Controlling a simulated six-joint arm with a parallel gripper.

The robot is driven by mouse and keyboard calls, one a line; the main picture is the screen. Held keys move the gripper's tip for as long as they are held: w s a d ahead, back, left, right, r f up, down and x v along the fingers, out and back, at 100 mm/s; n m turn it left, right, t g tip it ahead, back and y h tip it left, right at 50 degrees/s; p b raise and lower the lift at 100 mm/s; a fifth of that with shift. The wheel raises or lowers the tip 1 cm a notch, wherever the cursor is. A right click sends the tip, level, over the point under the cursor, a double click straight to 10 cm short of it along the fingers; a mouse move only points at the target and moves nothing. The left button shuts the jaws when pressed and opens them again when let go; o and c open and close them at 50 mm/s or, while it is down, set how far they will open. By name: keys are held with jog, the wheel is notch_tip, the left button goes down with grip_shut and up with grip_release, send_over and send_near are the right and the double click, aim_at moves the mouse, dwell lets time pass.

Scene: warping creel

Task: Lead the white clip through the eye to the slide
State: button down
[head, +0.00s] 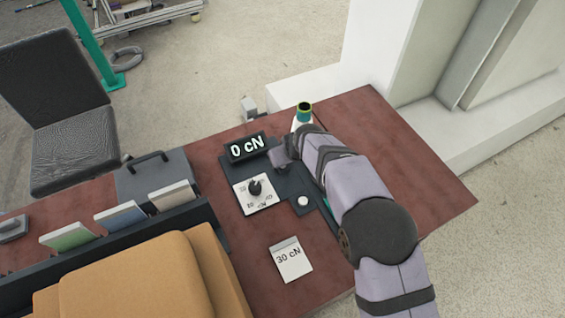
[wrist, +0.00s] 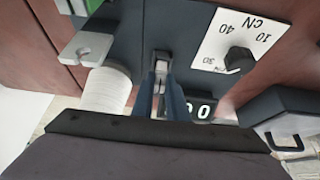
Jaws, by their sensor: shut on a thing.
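My gripper (head: 280,156) is low over the dark tension device (head: 288,182), just right of its display. In the wrist view my gripper (wrist: 161,78) has its fingers close together on a small pale piece (wrist: 160,67), apparently the white clip. The fingers hide most of it. A grey slotted plate (wrist: 86,48) beside the spool may be the eye; I cannot be sure. The white thread spool (wrist: 106,90) stands left of the fingers, and its green-rimmed top (head: 304,108) shows behind my arm in the head view. I cannot make out the slide or the thread's path.
The display (head: 248,147) reads 0 cN, above a dial plate (head: 262,199). A white button (head: 303,201) and a 30 cN card (head: 291,259) are nearby. A grey box with a handle (head: 153,178) and coloured cards stand left. The brown table (head: 400,140) is clear at the right.

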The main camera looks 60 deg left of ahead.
jog(key=shift+r, duration=0.1)
jog(key=shift+r+p, duration=0.8)
jog(key=shift+r, duration=0.6)
jog(key=shift+r+p, duration=0.65)
jog(key=shift+r, duration=0.85)
jog(key=shift+r+p, duration=0.6)
jog(key=shift+r, duration=0.45)
jog(key=shift+f, duration=0.1)
